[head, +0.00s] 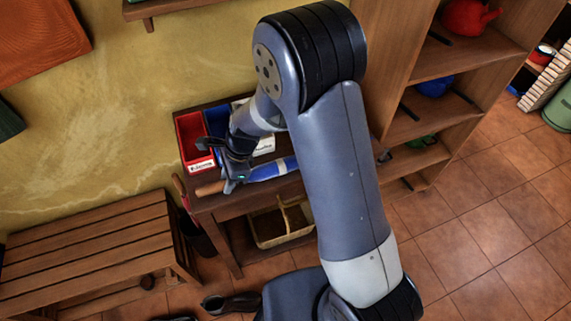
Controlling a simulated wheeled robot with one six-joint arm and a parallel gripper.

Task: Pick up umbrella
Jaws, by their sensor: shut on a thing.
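The umbrella (268,171) is blue with a white or pale band and a light wooden handle (210,188) at its left end. It lies roughly level along the front of the small dark wooden table, at or just above its top. My gripper (232,180) is shut on the umbrella near where the handle meets the blue part. The fingers hide that part, and my arm hides the umbrella's right end. I cannot tell whether the umbrella touches the table.
A red bin (193,140) and a blue bin (216,122) stand on the table (224,205) behind the umbrella. A basket (281,224) sits on its lower shelf. A slatted bench (90,250) is at left, a wooden shelf unit (470,57) at right. Shoes (232,303) lie on the floor.

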